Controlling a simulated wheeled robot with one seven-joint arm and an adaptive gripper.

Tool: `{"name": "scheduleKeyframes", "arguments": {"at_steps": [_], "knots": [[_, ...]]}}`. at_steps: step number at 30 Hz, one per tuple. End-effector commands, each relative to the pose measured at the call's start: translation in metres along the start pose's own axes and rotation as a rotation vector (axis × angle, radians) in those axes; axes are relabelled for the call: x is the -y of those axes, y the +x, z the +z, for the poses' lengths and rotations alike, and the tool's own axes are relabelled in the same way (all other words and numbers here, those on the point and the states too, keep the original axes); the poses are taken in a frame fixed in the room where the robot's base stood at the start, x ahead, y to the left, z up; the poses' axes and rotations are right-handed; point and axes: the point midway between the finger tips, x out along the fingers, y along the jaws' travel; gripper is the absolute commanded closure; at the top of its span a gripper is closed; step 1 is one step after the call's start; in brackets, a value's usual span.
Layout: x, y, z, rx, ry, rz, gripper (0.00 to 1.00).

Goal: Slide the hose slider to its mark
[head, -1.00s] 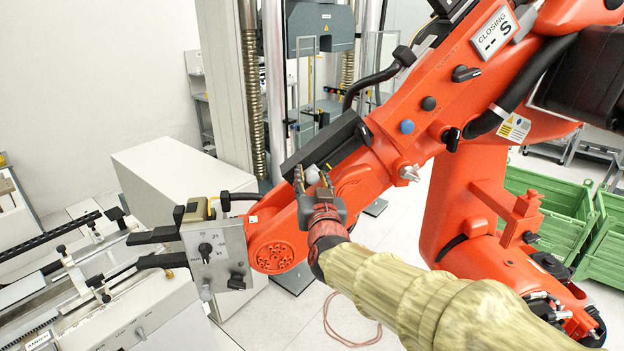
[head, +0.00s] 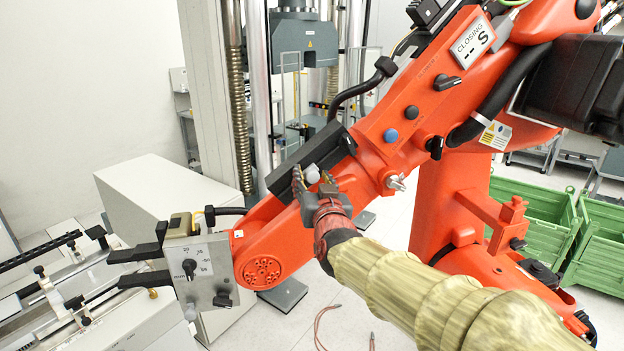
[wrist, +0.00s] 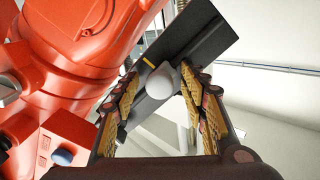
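The hose slider is a grey, rounded knob (head: 312,174) on a black rail (head: 300,160) along the orange arm; the knob also shows in the wrist view (wrist: 163,83). My gripper (head: 312,179) comes from below right, with one finger on each side of the knob. A short yellow mark (wrist: 150,62) lies across the rail close beside the knob. The knob's base is hidden.
A grey dial box (head: 201,272) with black prongs is at the orange arm's lower left end. A black hose (head: 350,92) curves above the rail. Green crates (head: 600,235) stand at right. A reddish cable lies on the open floor.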

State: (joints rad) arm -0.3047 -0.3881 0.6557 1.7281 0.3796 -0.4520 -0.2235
Motion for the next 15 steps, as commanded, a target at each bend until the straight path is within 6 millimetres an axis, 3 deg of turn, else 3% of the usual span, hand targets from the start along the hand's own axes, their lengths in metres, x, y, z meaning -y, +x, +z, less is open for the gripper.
{"name": "scheduleKeyframes", "arguments": {"at_steps": [8, 15], "knots": [[0.000, -0.009, -0.001, -0.001, 0.001, -0.001, 0.57], [0.001, -0.051, -0.002, -0.003, 0.002, -0.002, 0.57]]}}
